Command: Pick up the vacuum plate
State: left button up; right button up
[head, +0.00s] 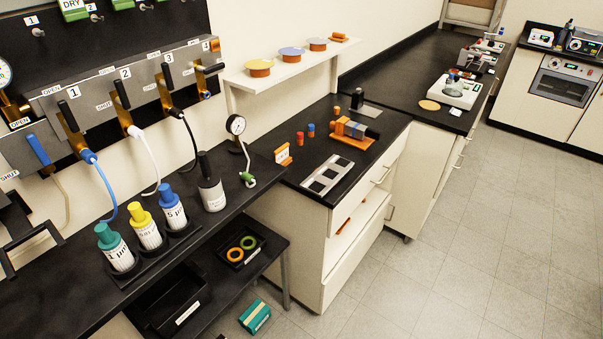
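No label in the head view marks a vacuum plate, so I cannot tell for sure which thing it is. A flat pale plate with dark square patches (327,177) lies on the near part of the black counter. Three round pieces with orange bases stand on the white wall shelf: one yellow-topped (259,65), one purple-topped (292,53), one grey-blue-topped (318,45). A flat orange disc (429,105) lies farther back on the counter.
An orange and dark device (355,132) stands behind the pale plate. Bottles with green (115,248), yellow (144,229) and blue (172,207) caps stand in a rack at left. A teal box (255,317) is on the floor. The floor (480,240) at right is clear.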

aim_at(323, 179)
jog(key=i+l+u, duration=0.15)
jog(key=l+u, duration=0.15)
jog(key=i+l+u, duration=0.15)
jog(key=l+u, duration=0.15)
jog(key=i+l+u, duration=0.1)
jog(key=l+u, duration=0.2)
jog(key=l, duration=0.15)
